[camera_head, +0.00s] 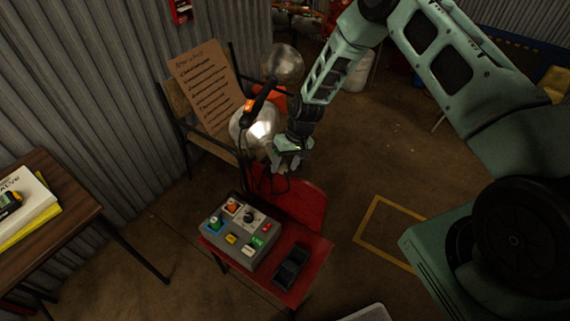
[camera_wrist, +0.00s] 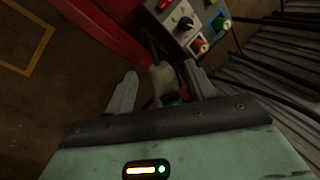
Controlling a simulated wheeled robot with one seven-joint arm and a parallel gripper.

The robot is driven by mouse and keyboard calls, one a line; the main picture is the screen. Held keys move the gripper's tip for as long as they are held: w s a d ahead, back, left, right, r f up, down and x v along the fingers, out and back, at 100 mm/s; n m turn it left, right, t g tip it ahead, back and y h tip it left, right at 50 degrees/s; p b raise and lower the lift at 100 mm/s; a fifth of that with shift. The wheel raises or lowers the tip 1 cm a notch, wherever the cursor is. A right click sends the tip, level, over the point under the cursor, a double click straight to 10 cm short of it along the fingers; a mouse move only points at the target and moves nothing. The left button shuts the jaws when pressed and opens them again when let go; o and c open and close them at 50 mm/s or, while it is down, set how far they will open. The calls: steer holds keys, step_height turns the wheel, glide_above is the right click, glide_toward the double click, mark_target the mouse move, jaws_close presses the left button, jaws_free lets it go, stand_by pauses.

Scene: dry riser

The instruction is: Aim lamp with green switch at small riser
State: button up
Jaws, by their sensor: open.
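My gripper (camera_head: 284,164) is open and points down over the red table area; its two fingers also show in the wrist view (camera_wrist: 160,84). A pale slim part (camera_wrist: 162,80) with a green piece (camera_wrist: 174,100) at its near end lies between the open fingers; it may be the lamp with the green switch, and I cannot tell whether the fingers touch it. A lamp with an orange switch, a dark handle and a rounded silvery head (camera_head: 244,126) is just left of my gripper, with a bright glow on its right side. I cannot make out the small riser.
A grey control box (camera_head: 225,245) with coloured buttons and a knob sits on a red table (camera_head: 316,246), beside a black tray (camera_head: 291,265). A chair holds a cardboard sign (camera_head: 208,88) behind. A wooden table (camera_head: 45,235) stands left. Floor at right is open around a yellow outline.

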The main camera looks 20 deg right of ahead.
steer(key=shift+a+f, duration=0.1)
steer(key=shift+f, duration=0.2)
jaws_close()
steer(key=shift+s+a+m+t, duration=0.1)
steer(key=shift+a+m+t, duration=0.2)
steer(key=shift+a+m, duration=0.4)
steer(key=m, duration=0.1)
steer(key=a+m, duration=0.1)
steer(key=a+m+t+b, duration=0.1)
steer(key=m, duration=0.1)
steer(key=shift+w+a, duration=0.1)
steer(key=shift+w, duration=0.15)
jaws_free()
